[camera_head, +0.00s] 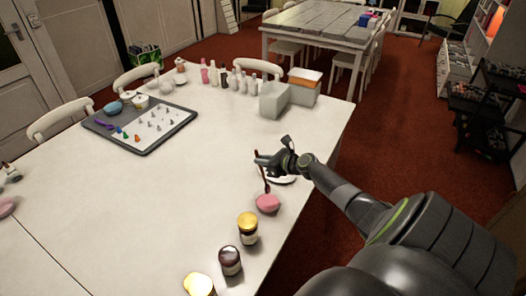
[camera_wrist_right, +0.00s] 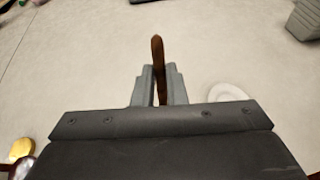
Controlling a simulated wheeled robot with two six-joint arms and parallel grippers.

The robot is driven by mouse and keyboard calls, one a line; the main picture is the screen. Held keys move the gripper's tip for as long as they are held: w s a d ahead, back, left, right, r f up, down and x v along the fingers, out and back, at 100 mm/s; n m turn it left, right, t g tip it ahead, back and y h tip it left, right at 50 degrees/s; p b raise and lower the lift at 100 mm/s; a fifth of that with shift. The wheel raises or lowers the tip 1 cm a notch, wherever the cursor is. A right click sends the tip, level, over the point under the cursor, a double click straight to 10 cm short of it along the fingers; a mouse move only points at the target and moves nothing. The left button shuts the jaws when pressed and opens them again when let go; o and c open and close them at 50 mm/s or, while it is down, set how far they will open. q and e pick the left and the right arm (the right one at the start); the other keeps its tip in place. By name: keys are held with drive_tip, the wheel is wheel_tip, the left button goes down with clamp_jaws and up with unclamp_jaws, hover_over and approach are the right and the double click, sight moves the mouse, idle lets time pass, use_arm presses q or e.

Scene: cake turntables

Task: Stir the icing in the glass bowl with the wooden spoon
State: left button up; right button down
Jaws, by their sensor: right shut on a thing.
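My right gripper (camera_head: 263,160) reaches in from the right over the white table and is shut on the wooden spoon (camera_head: 266,184). The spoon is dark brown and thin, and hangs down steeply, slightly tilted. In the right wrist view the spoon (camera_wrist_right: 157,56) stands between the two fingers. Its lower end comes down at or just above a small round pink mass (camera_head: 267,204), which looks like the icing. The glass of a bowl around it is too faint to make out. I cannot tell whether the spoon is in the icing. My left gripper is not in view.
A white plate (camera_head: 288,180) lies partly under my gripper. Jars (camera_head: 247,230) (camera_head: 230,262) stand along the near right edge. A grey tray (camera_head: 150,146) with piping tips lies at left. Boxes (camera_head: 273,100) and bottles stand at the back. The table's middle is clear.

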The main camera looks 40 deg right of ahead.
drive_tip(key=shift+r, duration=0.1)
idle(0.5)
wheel_tip(320, 180, up, 3)
drive_tip(key=p, duration=0.3)
drive_tip(key=shift+f, duration=0.2)
wheel_tip(320, 180, up, 2)
drive_tip(key=shift+r+p, duration=0.1)
drive_tip(key=shift+p, duration=0.3)
